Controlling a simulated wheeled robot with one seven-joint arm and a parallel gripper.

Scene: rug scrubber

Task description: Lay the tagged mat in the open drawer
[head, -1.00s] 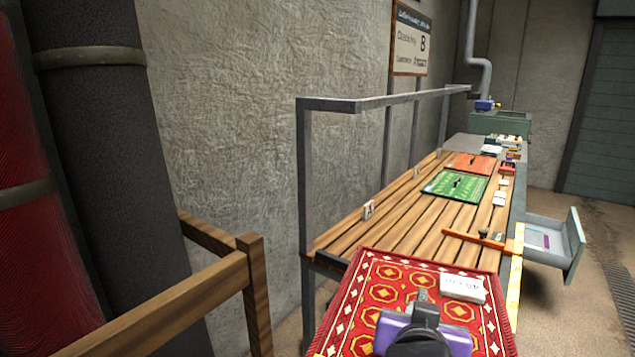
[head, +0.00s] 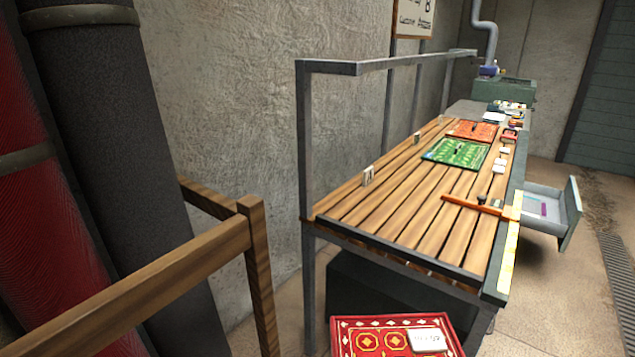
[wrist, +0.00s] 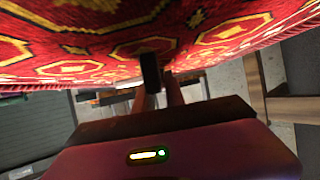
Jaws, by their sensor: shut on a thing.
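The tagged mat is red with gold, patterned medallions (head: 372,341) and a white tag (head: 428,340) on top. It shows at the bottom of the head view, in front of the bench's near end and below its top. In the wrist view the mat (wrist: 70,45) fills the upper part. My gripper (wrist: 158,78) is shut on the mat there; the fingertips are partly hidden against it. The open drawer (head: 567,215) juts from the bench's right side, with a grey interior and a few small flat things in it.
The slatted bench (head: 400,215) carries a green mat (head: 455,153), an orange mat (head: 473,131) and an orange bar (head: 475,205). A metal frame (head: 304,150) rises along its left side. A wooden rail (head: 150,285) stands at left.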

